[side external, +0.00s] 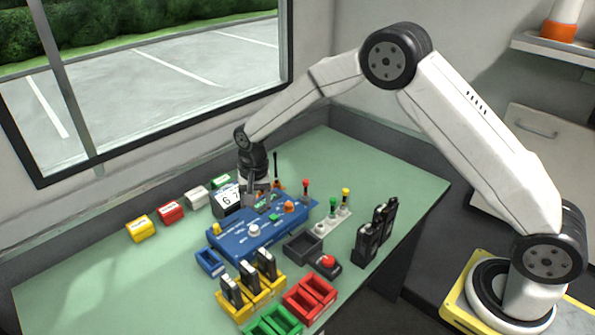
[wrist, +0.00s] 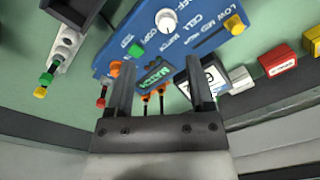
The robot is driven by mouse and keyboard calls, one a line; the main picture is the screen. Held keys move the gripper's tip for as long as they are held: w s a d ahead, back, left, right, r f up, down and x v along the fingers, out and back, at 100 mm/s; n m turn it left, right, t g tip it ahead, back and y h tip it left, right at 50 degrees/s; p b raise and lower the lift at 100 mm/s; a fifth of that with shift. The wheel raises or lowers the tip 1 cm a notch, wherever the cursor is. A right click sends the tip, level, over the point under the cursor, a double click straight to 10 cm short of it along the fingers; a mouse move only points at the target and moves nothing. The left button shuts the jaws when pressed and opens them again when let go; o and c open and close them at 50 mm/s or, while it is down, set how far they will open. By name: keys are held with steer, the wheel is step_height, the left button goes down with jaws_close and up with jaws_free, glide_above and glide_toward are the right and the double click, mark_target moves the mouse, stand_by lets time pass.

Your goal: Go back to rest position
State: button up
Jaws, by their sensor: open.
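My gripper (side external: 254,190) is at the far edge of the blue control panel (side external: 236,246), with its fingers pointing down. In the wrist view my gripper (wrist: 158,72) has its two fingers apart, with nothing held between them. Behind the gap show a green display (wrist: 156,76) and two small orange-tipped parts on the panel. A white number card block (side external: 228,199) stands just left of the gripper. Whether the fingers touch the panel is hard to tell. My arm is stretched out from its base at the right over the table.
Yellow (side external: 140,229), red (side external: 171,211), white and green blocks line the window side. Coloured bins (side external: 310,296), black radios (side external: 367,243), a grey tray (side external: 302,246) and a red button (side external: 327,262) stand in front. Coloured levers (side external: 306,188) rise right of the gripper. The table's left is clear.

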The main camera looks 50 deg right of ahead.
steer(key=s+d+r+n, duration=0.2)
steer(key=s, duration=0.6)
steer(key=s+d+r+n+t, duration=0.1)
steer(key=s+d+r+n, duration=0.1)
steer(key=s, duration=0.6)
steer(key=s+d+r+n+t, duration=0.1)
steer(key=s+d+r+n, duration=0.2)
steer(key=s, duration=0.5)
steer(key=shift+s+d, duration=0.35)
steer(key=shift+d, duration=0.3)
